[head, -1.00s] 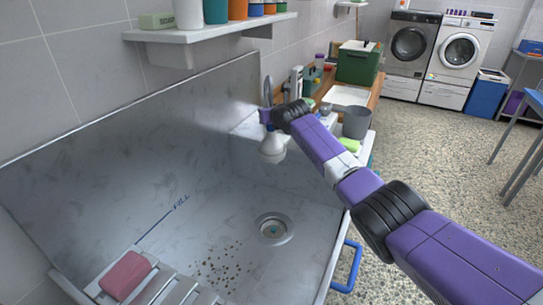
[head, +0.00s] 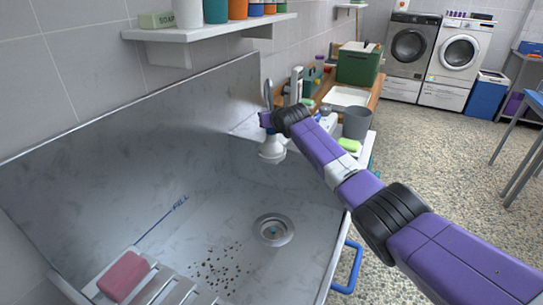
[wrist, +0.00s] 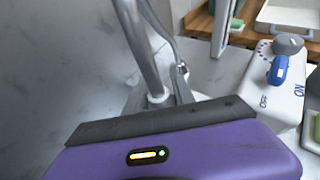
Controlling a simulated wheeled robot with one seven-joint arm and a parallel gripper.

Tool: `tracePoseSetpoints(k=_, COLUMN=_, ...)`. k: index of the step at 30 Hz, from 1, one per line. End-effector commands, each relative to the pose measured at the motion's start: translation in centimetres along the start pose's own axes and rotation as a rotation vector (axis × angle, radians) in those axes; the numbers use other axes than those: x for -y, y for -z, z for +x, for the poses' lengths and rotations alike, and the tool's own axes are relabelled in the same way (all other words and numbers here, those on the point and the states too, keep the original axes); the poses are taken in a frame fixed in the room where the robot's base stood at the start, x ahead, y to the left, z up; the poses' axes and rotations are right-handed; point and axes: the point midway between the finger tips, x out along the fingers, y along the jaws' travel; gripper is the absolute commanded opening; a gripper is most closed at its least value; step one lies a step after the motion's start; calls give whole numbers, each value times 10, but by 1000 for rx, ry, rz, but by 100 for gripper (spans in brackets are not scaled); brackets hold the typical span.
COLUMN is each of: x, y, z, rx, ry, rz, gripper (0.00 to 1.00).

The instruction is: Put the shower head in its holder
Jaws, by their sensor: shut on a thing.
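My gripper (head: 266,121) is at the far right end of the steel tub, near its back wall. It is shut on the shower head (head: 271,149), whose white bell hangs face down just below the fingers. A grey looped hose (head: 267,92) rises above the gripper. In the wrist view, my purple gripper body with its dark edge fills the bottom and hides the shower head. A metal pipe (wrist: 138,45) and a thinner tube stand beyond it. A pale upright post (head: 296,85) stands just right of the gripper; I cannot tell whether it is the holder.
A white box with a blue ON/OFF lever (wrist: 280,70) is right of the gripper. A grey bucket (head: 356,123) and green sponge (head: 349,145) are close to my arm. A shelf (head: 210,30) overhangs the tub. Pink soap (head: 123,276) lies on the front rack. The tub floor is mostly clear.

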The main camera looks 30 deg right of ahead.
Motion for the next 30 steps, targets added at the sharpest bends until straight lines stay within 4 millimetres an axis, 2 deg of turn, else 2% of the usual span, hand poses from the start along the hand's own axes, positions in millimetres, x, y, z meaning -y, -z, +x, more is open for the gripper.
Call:
tracePoseSetpoints(k=28, x=0, y=1, z=1, rx=3, ry=0, rz=-1, gripper=0)
tracePoseSetpoints(k=29, x=0, y=1, z=1, rx=3, ry=0, rz=-1, gripper=34)
tracePoseSetpoints(k=30, x=0, y=1, z=1, rx=3, ry=0, rz=-1, gripper=42)
